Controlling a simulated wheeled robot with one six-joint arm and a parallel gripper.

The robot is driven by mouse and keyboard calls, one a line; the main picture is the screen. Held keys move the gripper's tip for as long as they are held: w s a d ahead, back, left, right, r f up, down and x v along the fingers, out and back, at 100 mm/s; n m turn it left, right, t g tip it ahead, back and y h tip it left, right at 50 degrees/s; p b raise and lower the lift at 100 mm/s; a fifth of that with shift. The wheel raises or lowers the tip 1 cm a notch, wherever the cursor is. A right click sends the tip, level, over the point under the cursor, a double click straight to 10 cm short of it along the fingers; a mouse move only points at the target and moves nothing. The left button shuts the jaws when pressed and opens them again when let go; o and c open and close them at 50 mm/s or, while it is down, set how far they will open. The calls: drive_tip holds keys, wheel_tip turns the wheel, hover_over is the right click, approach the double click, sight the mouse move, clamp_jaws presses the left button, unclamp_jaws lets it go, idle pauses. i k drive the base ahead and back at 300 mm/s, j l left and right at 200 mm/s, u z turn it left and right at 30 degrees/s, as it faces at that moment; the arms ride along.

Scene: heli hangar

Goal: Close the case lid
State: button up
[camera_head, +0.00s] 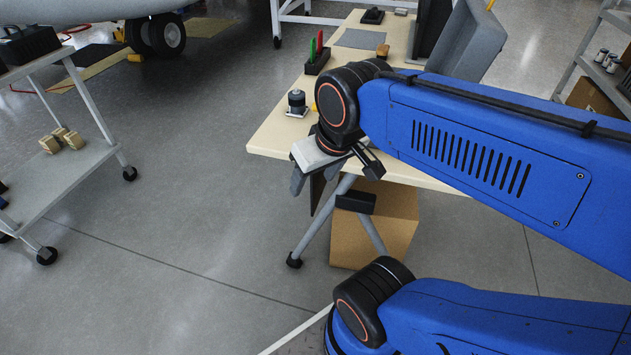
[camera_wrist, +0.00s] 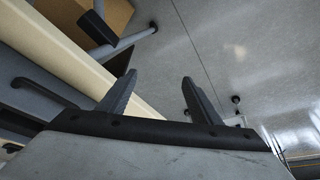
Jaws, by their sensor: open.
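The case (camera_head: 426,38) stands on the table at the top of the head view, partly hidden behind my blue arm. Its grey lid (camera_head: 465,42) is raised and tilted back, so the case looks open. My gripper (camera_head: 315,178) is low at the table's near left edge, apart from the case and lid. In the wrist view its two dark fingers (camera_wrist: 158,78) are spread, with nothing between them. The lower part of the case is hidden by my arm.
The table (camera_head: 275,130) carries a small motor-like part (camera_head: 296,102), a black holder with red and green tools (camera_head: 317,62) and a grey mat (camera_head: 361,39). A cardboard box (camera_head: 397,232) stands beneath. A cart (camera_head: 65,185) stands left, with clear floor between.

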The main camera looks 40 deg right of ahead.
sight(468, 52)
drive_tip(key=k+l, duration=0.3)
drive_tip(key=k, duration=0.2)
drive_tip(key=k+l+z, duration=0.1)
drive_tip(key=k+l, duration=0.2)
drive_tip(key=k, duration=0.25)
drive_tip(key=l, duration=0.5)
drive_tip(key=k+l+z, duration=0.1)
drive_tip(key=l, duration=0.35)
drive_tip(key=i+l, duration=0.1)
drive_tip(key=l, duration=0.2)
drive_tip(key=i+l, duration=0.1)
drive_tip(key=l, duration=0.2)
